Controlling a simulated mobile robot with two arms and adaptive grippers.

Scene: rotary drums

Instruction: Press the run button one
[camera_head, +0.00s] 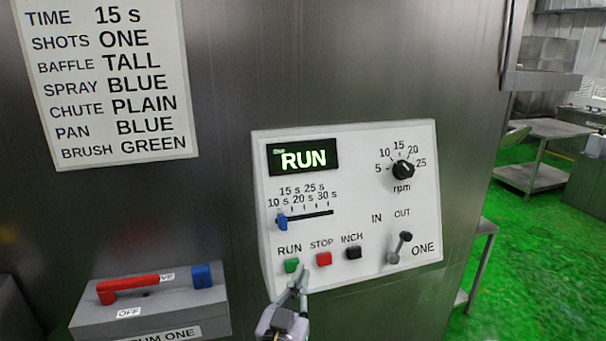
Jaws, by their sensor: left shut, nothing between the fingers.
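The control panel (350,230) marked ONE is a white box on a steel front. Its green RUN button (291,265) sits at the lower left, beside the red STOP button (324,259) and the black INCH button (353,252). The display (303,158) is lit and reads RUN. My left gripper (301,275) is shut and empty, at the panel's lower edge. Its fingertips appear just right of the RUN button, between it and STOP; I cannot tell whether they touch the panel. My right gripper is not in view.
A blue slider (282,221), rpm knob (403,169) and IN/OUT lever (399,247) are on the panel. A grey box with a red handle (128,289) is at lower left. A printed sheet (105,80) hangs above. A steel table (540,160) stands on green floor at right.

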